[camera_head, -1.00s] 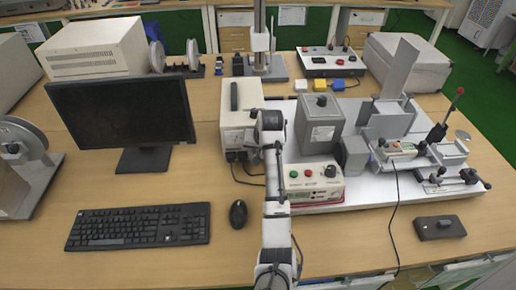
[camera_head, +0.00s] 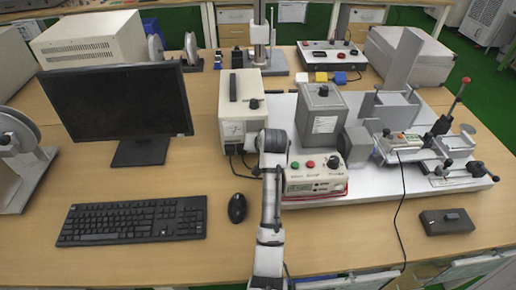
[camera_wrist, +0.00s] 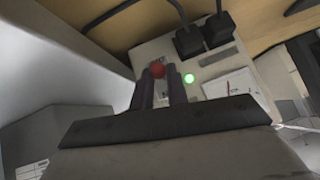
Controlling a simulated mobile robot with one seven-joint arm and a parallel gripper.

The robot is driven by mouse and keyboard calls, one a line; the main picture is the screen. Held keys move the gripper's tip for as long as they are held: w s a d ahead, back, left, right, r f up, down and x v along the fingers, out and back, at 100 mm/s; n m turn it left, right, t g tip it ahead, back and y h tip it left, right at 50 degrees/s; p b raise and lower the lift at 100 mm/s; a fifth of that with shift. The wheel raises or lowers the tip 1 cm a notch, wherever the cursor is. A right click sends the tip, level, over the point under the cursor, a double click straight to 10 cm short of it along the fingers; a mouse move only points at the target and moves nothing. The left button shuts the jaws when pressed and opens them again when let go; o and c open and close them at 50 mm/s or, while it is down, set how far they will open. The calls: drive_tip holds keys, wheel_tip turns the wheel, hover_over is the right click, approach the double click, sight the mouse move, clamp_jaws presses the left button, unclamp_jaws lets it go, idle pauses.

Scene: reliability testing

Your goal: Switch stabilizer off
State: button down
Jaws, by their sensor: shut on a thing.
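In the head view my wrist (camera_head: 272,141) covers the lower right front of the stabilizer, and my fingertips are hidden.
A control box (camera_head: 314,178) with red and green buttons stands close right of my wrist, before a grey box (camera_head: 320,118). A monitor (camera_head: 117,100), keyboard (camera_head: 132,220) and mouse (camera_head: 237,208) are to the left. A black cable hangs at the right.

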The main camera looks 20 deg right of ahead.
idle(0.3)
drive_tip(key=c, duration=1.4)
unclamp_jaws()
drive_tip(key=p+v, duration=0.4)
drive_tip(key=v, duration=0.9)
drive_tip(key=shift+s+p, duration=0.35)
drive_tip(key=shift+s, duration=0.1)
drive_tip(key=shift+a+r, duration=0.1)
drive_tip(key=shift+r, duration=0.05)
